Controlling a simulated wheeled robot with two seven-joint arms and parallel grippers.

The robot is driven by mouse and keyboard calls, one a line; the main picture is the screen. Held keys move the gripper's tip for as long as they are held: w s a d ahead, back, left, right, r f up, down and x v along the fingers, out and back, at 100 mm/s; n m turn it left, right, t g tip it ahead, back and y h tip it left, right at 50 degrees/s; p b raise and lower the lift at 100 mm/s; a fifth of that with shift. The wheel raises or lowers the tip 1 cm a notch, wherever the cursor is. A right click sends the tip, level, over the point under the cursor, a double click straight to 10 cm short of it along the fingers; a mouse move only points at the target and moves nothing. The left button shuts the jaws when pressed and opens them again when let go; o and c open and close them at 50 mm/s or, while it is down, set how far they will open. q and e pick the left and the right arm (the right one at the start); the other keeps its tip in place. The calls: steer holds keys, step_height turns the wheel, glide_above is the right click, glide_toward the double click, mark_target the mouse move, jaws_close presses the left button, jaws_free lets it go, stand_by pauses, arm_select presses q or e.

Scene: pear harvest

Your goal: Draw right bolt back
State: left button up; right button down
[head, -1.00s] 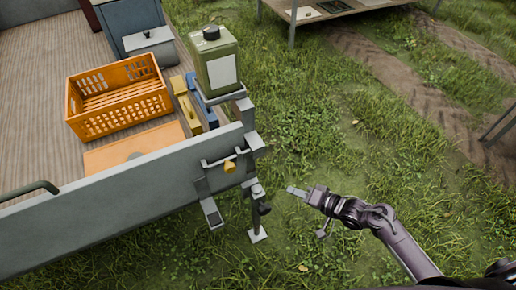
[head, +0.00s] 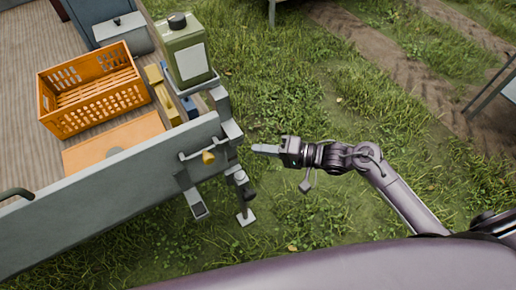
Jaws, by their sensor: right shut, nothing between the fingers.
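The right bolt (head: 209,157) is at the right end of the trailer's grey side board (head: 120,189). It has a yellow knob on a grey bar, near the corner post (head: 229,127). My right gripper (head: 257,149) is shut and empty. It points left at the corner and is to the right of the knob, with a gap between its tips and the knob. My left gripper is not in view.
An orange crate (head: 95,108), a green canister (head: 188,65) and yellow and blue items (head: 160,88) stand on the trailer bed. A step (head: 199,207) and a support leg (head: 245,205) hang below the corner. Grass (head: 310,100) is clear on the right.

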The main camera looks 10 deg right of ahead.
mark_target(210, 162)
steer(key=x, duration=0.7)
steer(key=shift+w+a, duration=0.25)
steer(key=shift+s+a+f+p, duration=0.2)
steer(key=shift+s+a+p, duration=0.05)
steer(key=shift+a, duration=0.3)
steer(key=shift+s+a+f+p, duration=0.15)
steer(key=shift+s+a+p, duration=0.05)
steer(key=shift+a, duration=0.4)
steer(key=shift+s+a+f+p, duration=0.2)
steer(key=shift+s+a+p, duration=0.05)
steer(key=shift+a, duration=0.3)
steer(key=a, duration=0.1)
steer(key=s+a, duration=0.1)
steer(key=a, duration=0.1)
steer(key=a+p, duration=0.1)
steer(key=shift+s+a, duration=0.3)
steer(key=shift+r, duration=0.1)
